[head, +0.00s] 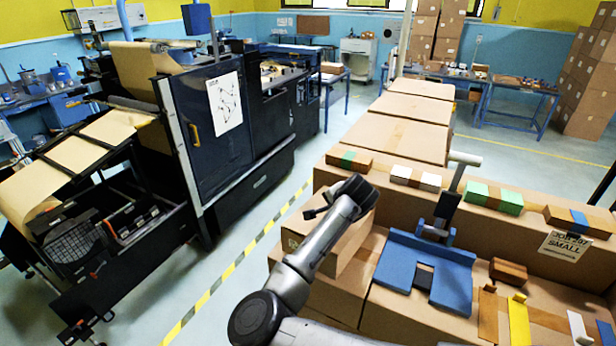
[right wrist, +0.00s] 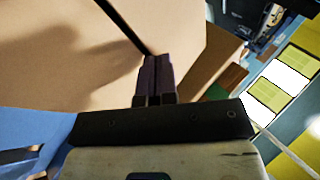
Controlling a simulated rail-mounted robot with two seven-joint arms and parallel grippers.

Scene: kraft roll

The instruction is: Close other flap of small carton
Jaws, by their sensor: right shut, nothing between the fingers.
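The small carton (head: 345,255) is a brown box on the left part of the cardboard-topped bench, partly hidden by my right arm. My right gripper (head: 362,192) is over its top; in the right wrist view the shut, empty fingers (right wrist: 158,62) are close to a broad cardboard face (right wrist: 60,60). I cannot tell whether they touch it. A narrow dark strip runs along that face to the fingertips. A tilted cardboard panel (right wrist: 208,62), perhaps a flap, stands right of the fingers. How far each flap is folded is unclear. My left gripper is out of view.
A blue jig (head: 425,265) lies right of the carton. Small boxes (head: 495,198) line the raised ledge behind. A label reading SMALL (head: 565,246) is on the ledge front. Coloured strips (head: 518,322) lie at the right. A dark machine (head: 225,130) stands left across the taped floor.

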